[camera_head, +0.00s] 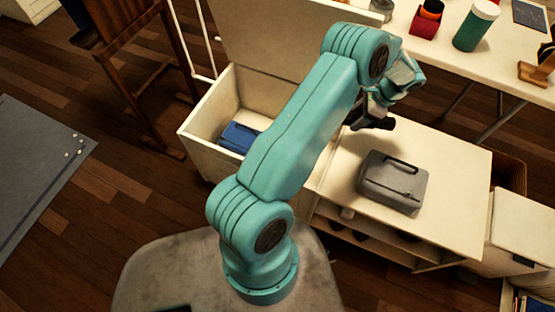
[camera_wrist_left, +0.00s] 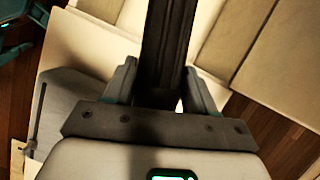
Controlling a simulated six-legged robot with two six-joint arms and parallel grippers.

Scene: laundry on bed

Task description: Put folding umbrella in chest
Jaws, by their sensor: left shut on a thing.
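My left gripper (camera_head: 376,104) is shut on the dark folding umbrella (camera_head: 384,124) and holds it over the far left part of the white cabinet top. In the left wrist view the umbrella (camera_wrist_left: 168,45) is a long black shape between the fingers (camera_wrist_left: 162,92), pointing away from the wrist. The cream chest (camera_head: 193,136) stands open to the left of the gripper, its lid (camera_head: 275,35) raised at the back. My left arm hides the chest's right part. A blue object (camera_head: 238,136) lies inside the chest. My right gripper is not in view.
A grey case (camera_head: 393,182) lies on the white cabinet (camera_head: 452,165), right of the chest. A white table (camera_head: 420,50) behind holds a green jar (camera_head: 476,26) and a red box (camera_head: 427,22). A wooden chair (camera_head: 135,65) stands left of the chest.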

